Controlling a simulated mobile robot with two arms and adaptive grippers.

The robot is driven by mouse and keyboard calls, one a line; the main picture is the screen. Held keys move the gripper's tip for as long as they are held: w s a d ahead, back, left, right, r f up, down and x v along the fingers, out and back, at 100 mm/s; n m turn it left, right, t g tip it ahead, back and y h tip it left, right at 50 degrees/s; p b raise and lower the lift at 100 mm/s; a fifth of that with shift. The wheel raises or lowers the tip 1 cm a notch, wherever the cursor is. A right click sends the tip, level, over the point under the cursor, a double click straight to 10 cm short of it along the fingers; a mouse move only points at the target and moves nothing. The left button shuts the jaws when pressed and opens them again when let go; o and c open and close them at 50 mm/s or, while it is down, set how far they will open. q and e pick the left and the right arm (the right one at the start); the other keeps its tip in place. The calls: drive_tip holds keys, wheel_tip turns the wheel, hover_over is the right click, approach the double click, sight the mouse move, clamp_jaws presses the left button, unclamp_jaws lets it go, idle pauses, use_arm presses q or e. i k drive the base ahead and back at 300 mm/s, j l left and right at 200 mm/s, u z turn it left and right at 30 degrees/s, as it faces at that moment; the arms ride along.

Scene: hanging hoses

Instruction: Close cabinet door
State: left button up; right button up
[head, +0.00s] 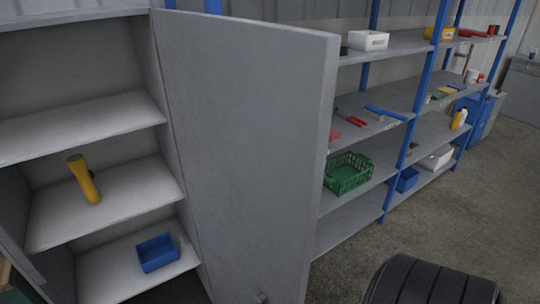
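The grey cabinet door (245,140) stands open in the head view. It runs from the cabinet's right side out to a free edge near the middle of the picture. The grey cabinet (90,124) is at the left, with its inside and shelves showing. A small knob-like part (260,297) shows low on the door at the bottom edge of the picture; I cannot tell whether it is the handle. Neither of my grippers is in view.
Right of the door is a blue-framed shelving unit (411,95) holding a green crate (347,173). Black tires (430,282) lie at the bottom right. Concrete floor (480,210) is clear beyond.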

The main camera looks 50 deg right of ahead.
sight(251, 102)
drive_tip(key=k+l, duration=0.1)
drive_tip(key=l, duration=0.35)
drive_tip(key=k+l, duration=0.1)
drive_tip(key=l, duration=0.3)
drive_tip(key=k+l, duration=0.1)
drive_tip(key=l, duration=0.35)
drive_tip(key=k+l, duration=0.1)
drive_tip(key=l, duration=0.35)
